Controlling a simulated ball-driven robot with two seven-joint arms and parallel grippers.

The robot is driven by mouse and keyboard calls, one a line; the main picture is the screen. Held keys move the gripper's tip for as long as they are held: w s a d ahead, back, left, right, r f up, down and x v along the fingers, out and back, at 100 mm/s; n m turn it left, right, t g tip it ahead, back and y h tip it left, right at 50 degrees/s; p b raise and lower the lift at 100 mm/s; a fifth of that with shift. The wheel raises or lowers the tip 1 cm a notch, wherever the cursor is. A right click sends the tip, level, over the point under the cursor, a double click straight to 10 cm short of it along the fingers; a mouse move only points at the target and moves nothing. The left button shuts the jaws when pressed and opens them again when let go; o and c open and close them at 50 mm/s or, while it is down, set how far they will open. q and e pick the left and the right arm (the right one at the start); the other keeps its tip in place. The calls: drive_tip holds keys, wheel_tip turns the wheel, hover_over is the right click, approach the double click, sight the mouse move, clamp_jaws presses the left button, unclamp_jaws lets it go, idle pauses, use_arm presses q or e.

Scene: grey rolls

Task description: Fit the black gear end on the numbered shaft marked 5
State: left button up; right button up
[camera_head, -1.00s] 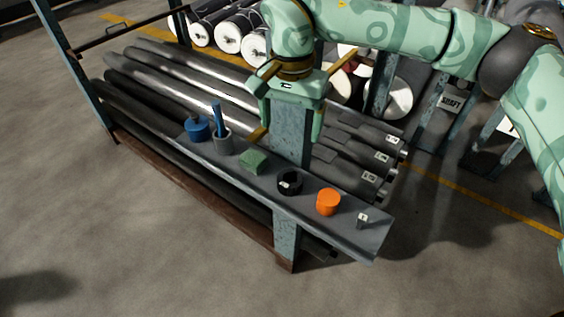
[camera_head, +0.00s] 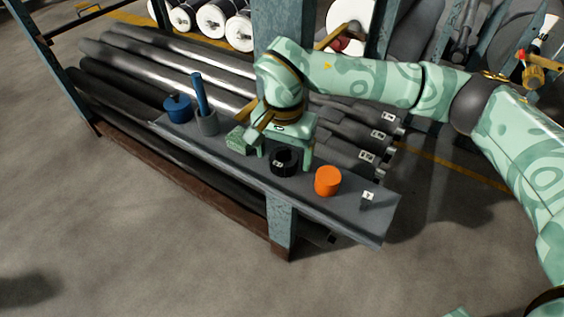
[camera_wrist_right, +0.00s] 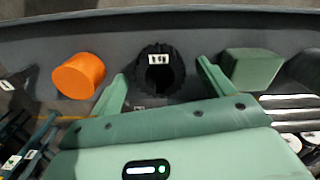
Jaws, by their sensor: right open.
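The black gear end (camera_head: 284,163) stands on the grey shelf ledge, with a small white label on its side. My right gripper (camera_head: 283,154) is open just above it, pointing down, with a finger on either side. In the right wrist view the gear end (camera_wrist_right: 158,82) has a toothed rim and lies between and beyond the fingertips of my right gripper (camera_wrist_right: 160,75); no contact is clear. The numbered shafts (camera_head: 345,142) are long grey rolls behind the ledge, with white tags at their right ends. The numbers are too small to read, so I cannot tell which is 5. My left gripper is out of view.
An orange cylinder (camera_head: 328,181) stands right of the gear end and a green block (camera_head: 238,139) left of it. A grey cup (camera_head: 207,122) and a blue pot (camera_head: 178,107) stand farther left. A blue-grey post (camera_head: 284,45) rises behind my gripper.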

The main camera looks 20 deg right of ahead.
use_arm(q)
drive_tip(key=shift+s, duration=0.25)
use_arm(e)
drive_tip(key=c, duration=1.3)
